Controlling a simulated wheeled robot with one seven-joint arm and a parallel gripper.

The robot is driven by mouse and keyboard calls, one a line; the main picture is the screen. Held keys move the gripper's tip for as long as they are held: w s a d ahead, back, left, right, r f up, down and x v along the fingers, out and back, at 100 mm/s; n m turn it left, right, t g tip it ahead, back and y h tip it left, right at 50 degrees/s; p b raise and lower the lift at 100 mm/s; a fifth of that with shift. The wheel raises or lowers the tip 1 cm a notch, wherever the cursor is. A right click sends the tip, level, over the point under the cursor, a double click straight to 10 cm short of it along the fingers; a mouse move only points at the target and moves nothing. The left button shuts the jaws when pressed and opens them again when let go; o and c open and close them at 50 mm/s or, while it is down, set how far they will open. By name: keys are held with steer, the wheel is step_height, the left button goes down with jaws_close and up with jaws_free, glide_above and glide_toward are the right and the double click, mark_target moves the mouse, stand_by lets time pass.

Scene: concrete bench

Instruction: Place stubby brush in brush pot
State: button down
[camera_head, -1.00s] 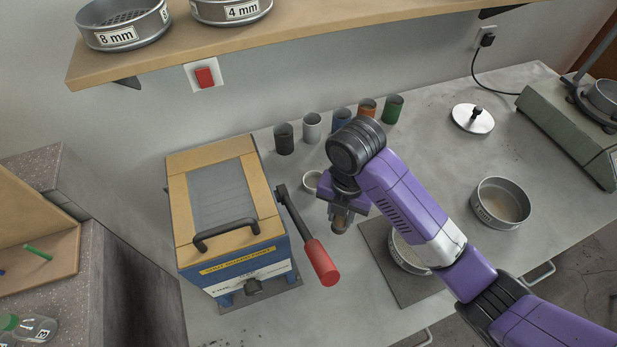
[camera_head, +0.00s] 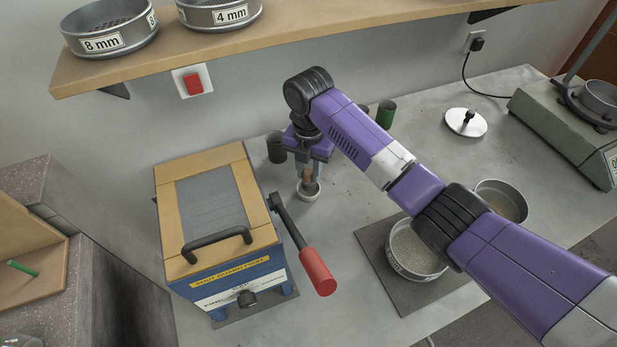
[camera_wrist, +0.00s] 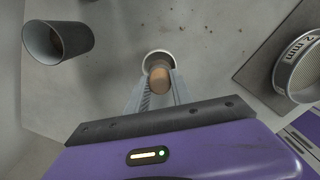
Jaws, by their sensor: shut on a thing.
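My gripper (camera_head: 308,176) is shut on the stubby brush (camera_head: 309,186), whose brown rounded handle also shows between the fingers in the wrist view (camera_wrist: 159,80).
A sieve (camera_head: 410,255) sits on a dark mat at right.

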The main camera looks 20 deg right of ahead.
mark_target(308, 180)
steer(key=shift+f+p, duration=0.4)
steer(key=shift+f, duration=1.35)
steer(key=shift+f, duration=0.1)
steer(key=shift+f, duration=0.15)
steer(key=c, duration=1.1)
jaws_free()
step_height(308, 180, up, 12)
steer(key=shift+r+b, duration=0.25)
steer(key=shift+b, duration=0.65)
